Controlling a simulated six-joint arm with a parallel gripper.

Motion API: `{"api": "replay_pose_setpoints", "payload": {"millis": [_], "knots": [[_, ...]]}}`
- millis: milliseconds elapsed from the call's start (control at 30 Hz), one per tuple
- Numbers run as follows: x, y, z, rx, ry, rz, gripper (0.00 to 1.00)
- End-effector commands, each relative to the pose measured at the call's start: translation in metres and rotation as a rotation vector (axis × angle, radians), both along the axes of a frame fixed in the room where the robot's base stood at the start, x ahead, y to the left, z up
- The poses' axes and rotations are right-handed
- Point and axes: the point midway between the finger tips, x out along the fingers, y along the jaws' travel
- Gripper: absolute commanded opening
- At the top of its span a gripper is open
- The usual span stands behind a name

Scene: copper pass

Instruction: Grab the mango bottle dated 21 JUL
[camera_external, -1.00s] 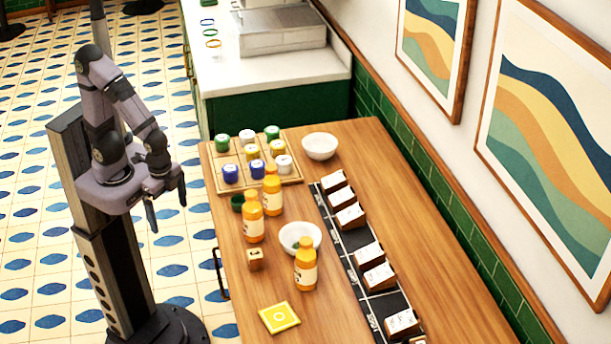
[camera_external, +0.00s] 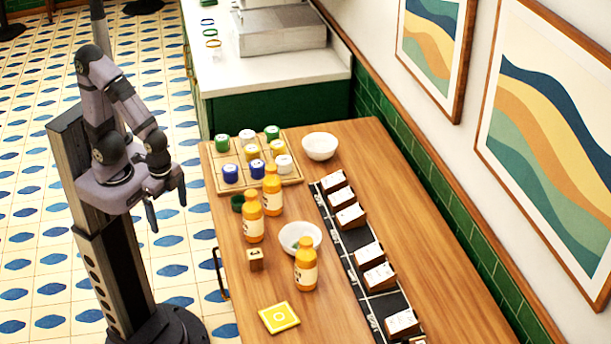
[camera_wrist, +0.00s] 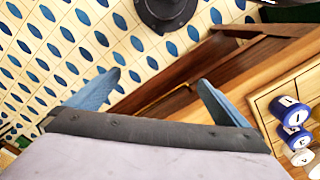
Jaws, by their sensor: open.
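Several orange mango bottles with pale labels stand upright on the wooden table; three show in the external view. One bottle (camera_external: 253,217) is at the left, one (camera_external: 272,191) just behind it, and one (camera_external: 306,265) nearer the front beside a white bowl. The dates on their labels are too small to read. My gripper (camera_external: 168,207) is open and empty, off the table's left edge and above the tiled floor. In the wrist view my gripper (camera_wrist: 155,95) shows two spread blue-grey fingers with nothing between them.
A wooden tray (camera_external: 291,180) of colored jars is at the table's back left. White bowls (camera_external: 320,146) (camera_external: 300,237), a small wooden block (camera_external: 255,259), a yellow square (camera_external: 279,318) and a black strip (camera_external: 356,240) with white-topped boxes share the table. The right side is clear.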

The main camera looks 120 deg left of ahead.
Motion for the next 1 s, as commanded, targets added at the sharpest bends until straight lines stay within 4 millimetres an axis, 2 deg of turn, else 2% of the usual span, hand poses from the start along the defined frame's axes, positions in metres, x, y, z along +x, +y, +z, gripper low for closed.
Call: {"api": "replay_pose_setpoints", "payload": {"millis": [33, 67, 200, 267, 533, 667, 767, 867, 967, 1000], "knots": [[0.000, 0.000, 0.000, 0.000, 0.000, 0.000, 1.00], [0.000, 0.000, 0.000, 0.000, 0.000, 0.000, 0.95], [0.000, 0.000, 0.000, 0.000, 0.000, 0.000, 0.62], [0.000, 0.000, 0.000, 0.000, 0.000, 0.000, 0.49], [0.000, 0.000, 0.000, 0.000, -0.001, 0.000, 0.49], [0.012, 0.001, -0.002, 0.001, -0.033, 0.001, 0.49], [0.037, 0.002, -0.005, 0.003, -0.107, 0.004, 0.49], [0.080, 0.004, -0.006, 0.006, -0.232, 0.007, 0.49], [0.137, 0.007, -0.001, 0.009, -0.403, 0.011, 0.49], [0.161, 0.008, 0.003, 0.011, -0.480, 0.013, 0.49]]}}
